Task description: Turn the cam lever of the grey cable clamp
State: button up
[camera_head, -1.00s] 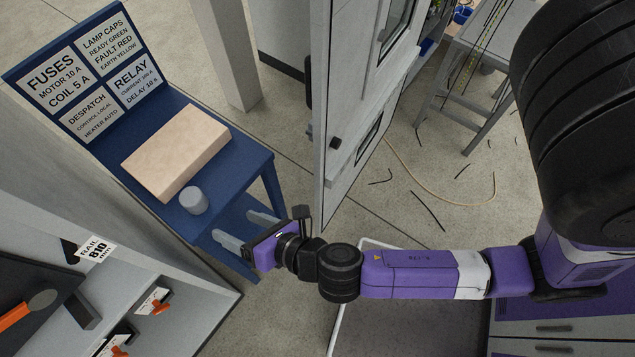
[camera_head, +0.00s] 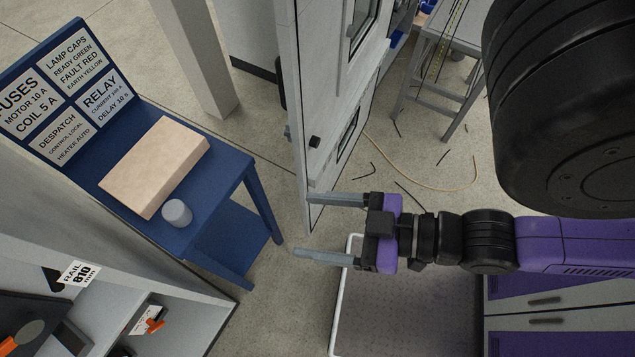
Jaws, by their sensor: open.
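My gripper (camera_head: 318,226) is open and empty. Its two grey fingers point left, spread apart, over the floor between the blue table and the open cabinet door. The upper finger overlaps the lower edge of the door in the picture; I cannot tell whether they touch. I cannot make out a grey cable clamp or its cam lever in this view. A small grey cylinder (camera_head: 177,213) stands on the blue table, left of my gripper and apart from it.
The blue table (camera_head: 222,196) carries a pale block (camera_head: 154,166) and a label board (camera_head: 67,90). The open cabinet door (camera_head: 322,105) stands above my gripper. Grey shelving (camera_head: 196,318) with orange-handled items is at lower left. A grey bench (camera_head: 437,75) and loose cables lie beyond.

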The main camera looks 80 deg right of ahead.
aim_at(155, 327)
jog(key=i+j, duration=0.4)
jog(key=j, duration=0.15)
jog(key=i+j+u, duration=0.15)
jog(key=i+j, duration=0.25)
jog(key=j, duration=0.1)
